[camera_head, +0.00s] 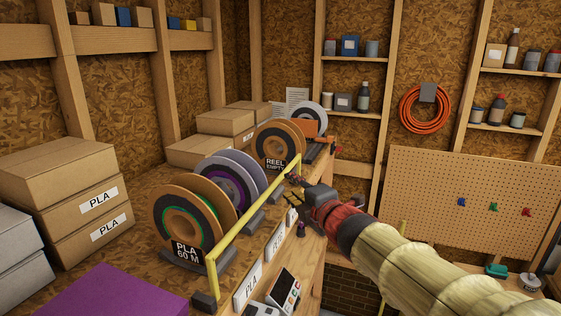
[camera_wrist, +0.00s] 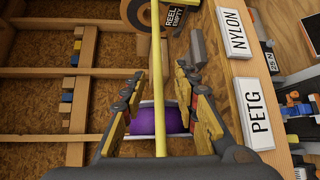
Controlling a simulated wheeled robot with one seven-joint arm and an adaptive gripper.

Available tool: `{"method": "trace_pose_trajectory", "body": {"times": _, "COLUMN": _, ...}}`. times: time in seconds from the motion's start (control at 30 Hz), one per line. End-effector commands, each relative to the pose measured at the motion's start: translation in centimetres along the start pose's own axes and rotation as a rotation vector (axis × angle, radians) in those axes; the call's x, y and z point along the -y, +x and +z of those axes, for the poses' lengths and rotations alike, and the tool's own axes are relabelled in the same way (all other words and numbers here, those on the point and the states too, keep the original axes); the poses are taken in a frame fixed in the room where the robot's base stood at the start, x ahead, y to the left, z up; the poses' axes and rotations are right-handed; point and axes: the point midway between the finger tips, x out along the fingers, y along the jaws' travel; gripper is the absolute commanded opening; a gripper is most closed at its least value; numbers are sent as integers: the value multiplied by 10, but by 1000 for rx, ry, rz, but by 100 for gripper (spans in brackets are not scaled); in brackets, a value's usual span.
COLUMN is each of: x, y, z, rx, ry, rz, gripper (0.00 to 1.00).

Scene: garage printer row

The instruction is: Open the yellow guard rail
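The yellow guard rail (camera_head: 253,205) runs in front of the spools along the bench's front edge, with a post at its near end. In the wrist view the rail (camera_wrist: 157,60) runs lengthwise through the middle of the picture. My gripper (camera_head: 292,187) is near the rail's far end. In the wrist view my gripper (camera_wrist: 158,88) is open, with one finger on each side of the rail and a visible gap to both. Whether the rail lies fully between the fingertips or just beyond them I cannot tell.
Spools stand behind the rail, including one labelled PLA 60 M (camera_head: 182,218) and one labelled REEL EMPTY (camera_head: 279,144). A purple spool (camera_wrist: 172,118) shows behind the fingers. Label cards, including PETG (camera_wrist: 256,112), line the bench front. A keypad device (camera_head: 284,288) sits near the front edge.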

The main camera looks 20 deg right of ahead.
Motion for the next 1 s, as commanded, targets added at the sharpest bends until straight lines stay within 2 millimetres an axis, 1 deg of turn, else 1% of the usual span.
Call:
{"method": "trace_pose_trajectory", "body": {"times": 0.03, "x": -3, "y": 2, "z": 0, "rx": -7, "ry": -10, "rz": 2, "gripper": 30}}
{"method": "trace_pose_trajectory", "body": {"times": 0.17, "x": -3, "y": 12, "z": -2, "rx": -14, "ry": -19, "rz": 4, "gripper": 30}}
{"method": "trace_pose_trajectory", "body": {"times": 0.4, "x": -3, "y": 48, "z": -2, "rx": -13, "ry": -17, "rz": 3, "gripper": 30}}
{"method": "trace_pose_trajectory", "body": {"times": 0.6, "x": -4, "y": 72, "z": -2, "rx": -12, "ry": -17, "rz": 4, "gripper": 30}}
{"method": "trace_pose_trajectory", "body": {"times": 0.77, "x": -4, "y": 79, "z": -2, "rx": -10, "ry": -18, "rz": 5, "gripper": 30}}
{"method": "trace_pose_trajectory", "body": {"times": 1.0, "x": -4, "y": 80, "z": -2, "rx": -10, "ry": -17, "rz": 5, "gripper": 30}}
